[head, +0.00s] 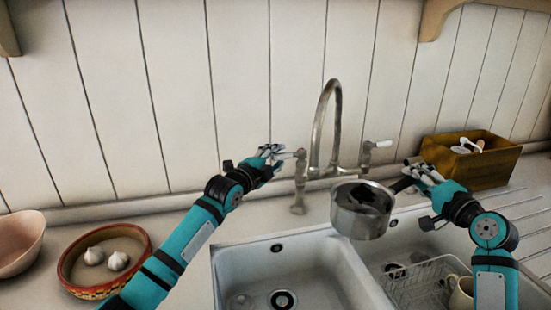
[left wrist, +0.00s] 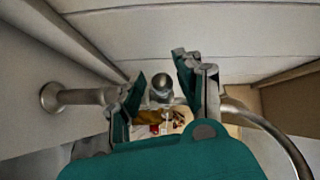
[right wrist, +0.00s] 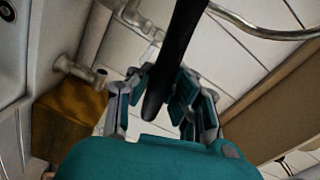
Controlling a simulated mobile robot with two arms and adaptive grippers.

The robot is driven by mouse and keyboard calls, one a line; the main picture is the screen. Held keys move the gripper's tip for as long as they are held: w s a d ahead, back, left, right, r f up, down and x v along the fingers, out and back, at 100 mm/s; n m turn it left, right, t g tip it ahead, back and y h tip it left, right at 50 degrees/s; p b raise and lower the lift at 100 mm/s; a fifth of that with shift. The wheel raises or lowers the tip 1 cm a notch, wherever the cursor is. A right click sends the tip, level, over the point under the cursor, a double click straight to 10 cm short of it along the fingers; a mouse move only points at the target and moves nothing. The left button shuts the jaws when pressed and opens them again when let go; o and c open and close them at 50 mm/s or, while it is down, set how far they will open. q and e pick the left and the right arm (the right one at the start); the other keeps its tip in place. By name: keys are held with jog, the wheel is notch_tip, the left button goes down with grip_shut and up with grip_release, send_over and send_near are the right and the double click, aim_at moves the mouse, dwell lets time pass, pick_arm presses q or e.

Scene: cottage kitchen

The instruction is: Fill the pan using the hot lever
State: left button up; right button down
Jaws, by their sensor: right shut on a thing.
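The metal pan (head: 358,222) is held over the divider between the two sink basins, close to the spout end of the tap (head: 316,125). Its inside looks dark; I cannot tell whether it holds water. My right gripper (head: 415,174) is shut on the pan's black handle (right wrist: 178,60), which crosses between its fingers in the right wrist view. My left gripper (head: 275,153) is open beside the tap's left lever (head: 300,156). In the left wrist view a round metal end (left wrist: 162,86) shows between the spread fingers. The right lever (head: 378,145) has a white tip.
The white double sink (head: 290,250) lies below, with a dish rack (head: 415,285) and a cream jug (head: 461,292) in its right basin. A wooden box (head: 490,165) stands right; a bowl (head: 75,265) with garlic stands left. The panelled wall is close behind the tap.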

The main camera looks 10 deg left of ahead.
pick_arm(q)
grip_shut()
jog(key=shift+s+d+f, duration=0.1)
jog(key=shift+s+d, duration=0.15)
jog(key=shift+d, duration=0.1)
jog(key=shift+s+d+n+t+y, duration=0.15)
jog(key=shift+s+n+t+y, duration=0.1)
jog(key=shift+n+y, duration=0.45)
jog(key=shift+s+d+n+t+y, duration=0.2)
jog(key=shift+n+y, duration=0.3)
jog(key=shift+y, duration=0.4)
pick_arm(e)
jog(key=shift+r, duration=0.1)
pick_arm(q)
jog(key=shift+s+a+n+y, duration=0.1)
jog(key=shift+s+n+y, duration=0.1)
jog(key=shift+n+y, duration=0.15)
